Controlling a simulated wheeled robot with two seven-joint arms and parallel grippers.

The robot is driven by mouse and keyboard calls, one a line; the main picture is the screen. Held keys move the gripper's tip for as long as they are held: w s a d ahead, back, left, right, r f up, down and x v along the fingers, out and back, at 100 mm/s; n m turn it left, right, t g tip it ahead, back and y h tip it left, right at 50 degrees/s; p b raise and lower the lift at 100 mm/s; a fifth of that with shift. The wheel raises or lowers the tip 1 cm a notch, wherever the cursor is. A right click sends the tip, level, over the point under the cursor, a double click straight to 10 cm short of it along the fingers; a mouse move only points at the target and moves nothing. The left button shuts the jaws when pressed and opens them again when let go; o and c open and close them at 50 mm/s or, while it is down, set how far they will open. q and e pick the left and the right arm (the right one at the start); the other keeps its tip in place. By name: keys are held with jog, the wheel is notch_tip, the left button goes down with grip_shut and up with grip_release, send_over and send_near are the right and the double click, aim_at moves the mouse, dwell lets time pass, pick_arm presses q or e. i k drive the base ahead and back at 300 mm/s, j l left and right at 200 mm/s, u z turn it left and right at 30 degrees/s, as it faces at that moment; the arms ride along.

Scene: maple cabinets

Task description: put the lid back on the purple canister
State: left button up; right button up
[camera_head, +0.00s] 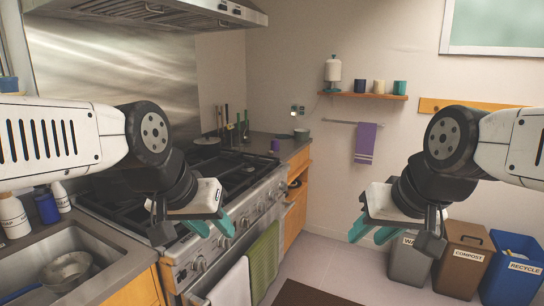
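A small purple object (275,145), possibly the canister, stands on the counter right of the stove, at the back. It is too small to tell whether a lid is on it. I cannot make out a separate lid. My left gripper (211,226) hangs in front of the stove, its teal fingers apart and nothing between them. My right gripper (373,233) hangs over the floor in front of the bins, fingers apart and empty. Both are well short of the purple object.
The stove (225,185) with towels on its handle lies ahead on the left. A sink (70,265) with a metal bowl is at lower left. Several bins, including the compost bin (465,257), stand at right. A wall shelf (365,96) holds cups.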

aim_at(274, 142)
jog(key=i+l+u, duration=0.1)
jog(key=i, duration=0.25)
jog(key=i+l+u, duration=0.15)
jog(key=i, duration=0.2)
jog(key=i+l+u, duration=0.1)
jog(key=u, duration=0.3)
jog(key=i+l+u, duration=0.15)
jog(key=u, duration=0.25)
jog(key=i+l+u, duration=0.1)
jog(key=u, duration=0.3)
jog(key=i+l+u, duration=0.1)
jog(key=l, duration=0.35)
jog(key=i+l+u, duration=0.1)
jog(key=l, duration=0.35)
jog(key=i+l+u, duration=0.1)
jog(key=l, duration=0.35)
jog(key=i+l+u, duration=0.1)
jog(key=i+l, duration=0.15)
jog(key=l, duration=0.2)
jog(key=l+u, duration=0.1)
jog(key=l, duration=0.4)
jog(key=i+l, duration=0.1)
jog(key=l, duration=0.25)
jog(key=i+l, duration=0.1)
jog(key=l, duration=0.25)
